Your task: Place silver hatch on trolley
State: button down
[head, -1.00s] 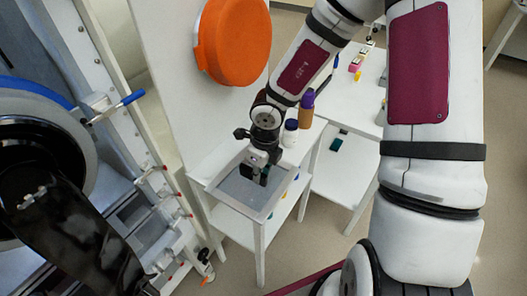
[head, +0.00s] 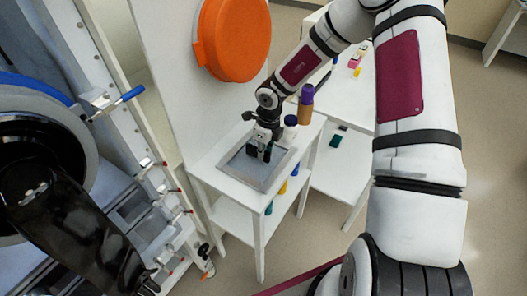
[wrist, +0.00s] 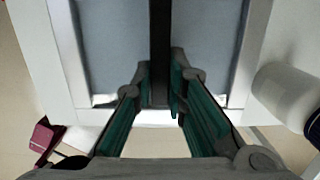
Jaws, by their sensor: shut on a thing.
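The silver hatch (head: 240,168) is a flat square panel with a grey-blue face and a paler rim, lying level at the top of the white trolley (head: 260,235). In the wrist view the hatch (wrist: 112,45) fills the upper middle, with a dark upright bar handle (wrist: 160,45) across its centre. My gripper (head: 262,152) points down at the panel. In the wrist view its teal-padded fingers (wrist: 165,100) close around the handle. White trolley top (wrist: 40,50) shows beside the panel. I cannot tell whether the hatch's underside fully touches it.
A white bottle (head: 290,130) and a purple-capped brown bottle (head: 305,108) stand close behind the hatch on the right. An orange round cover (head: 233,40) is on the white panel behind. The glovebox front with a black glove (head: 70,225) is at left.

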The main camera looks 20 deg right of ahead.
jog(key=shift+f, duration=0.15)
jog(key=c, duration=1.6)
grip_release()
notch_tip(320, 180, up, 12)
jog(key=s, duration=0.1)
jog(key=shift+d+p, duration=0.3)
jog(key=shift+d, duration=0.1)
jog(key=shift+s, duration=0.15)
